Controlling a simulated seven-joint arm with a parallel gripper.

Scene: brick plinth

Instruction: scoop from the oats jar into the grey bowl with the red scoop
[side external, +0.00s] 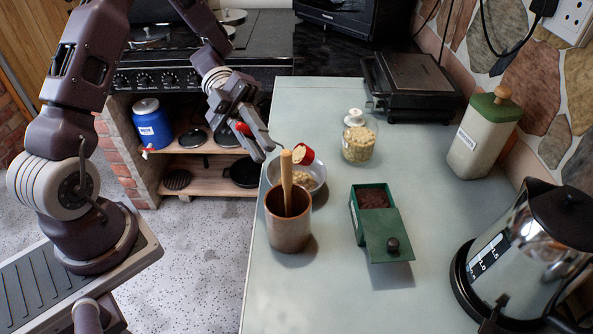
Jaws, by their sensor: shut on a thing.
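My gripper (262,148) is shut on the red scoop (308,153). The end of its red handle shows behind the fingers. The scoop's cup is over the far part of the grey bowl (321,180), tilted with its mouth toward the left, and pale oats show in it. Some oats lie in the bowl; its near left part is hidden behind a brown pot. The oats jar (359,145) is clear glass with a white-knobbed top, part filled with oats, and stands right of and beyond the bowl.
The brown pot (288,228) holds an upright wooden stick (287,182) close to the scoop. A green box (386,235) with dark contents stands right of it. A cream canister (484,137), a kettle (520,250) and a black grill (413,85) line the right and back. The front counter is clear.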

